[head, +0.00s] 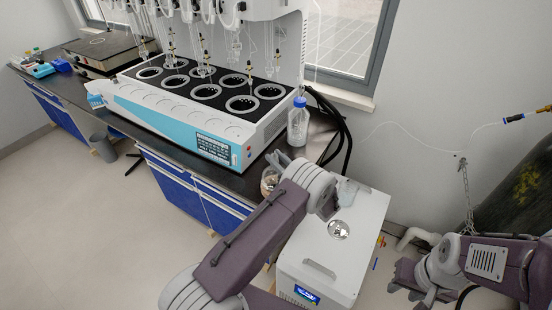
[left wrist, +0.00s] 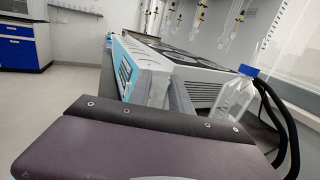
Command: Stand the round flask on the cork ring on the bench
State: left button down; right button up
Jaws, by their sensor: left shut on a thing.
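The round flask (head: 269,181) shows as a small clear glass shape with a brownish tint at the front edge of the dark bench, just left of my left wrist in the head view. My left gripper (head: 281,164) is shut on it; the fingers are mostly hidden behind my wrist. I cannot make out the cork ring clearly; brown at the flask may be part of it. My right gripper (head: 412,279) is open and empty at the lower right, away from the bench.
The multi distiller (head: 190,115) takes up most of the bench (head: 240,183). A blue-capped bottle (head: 298,125) stands near its right end, also in the left wrist view (left wrist: 233,97). Black hoses (head: 340,135) curve behind. A white box unit (head: 345,250) stands below my left arm.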

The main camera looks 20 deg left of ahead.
pick_arm(q)
jog(key=shift+f, duration=0.1)
jog(key=shift+f+b, duration=0.25)
jog(key=shift+b, duration=0.25)
dwell(0.5)
jog(key=c, duration=1.1)
grip_release()
jog(key=b+v, duration=0.1)
jog(key=v, duration=0.8)
jog(key=shift+b, duration=0.4)
jog(key=shift+a, duration=0.15)
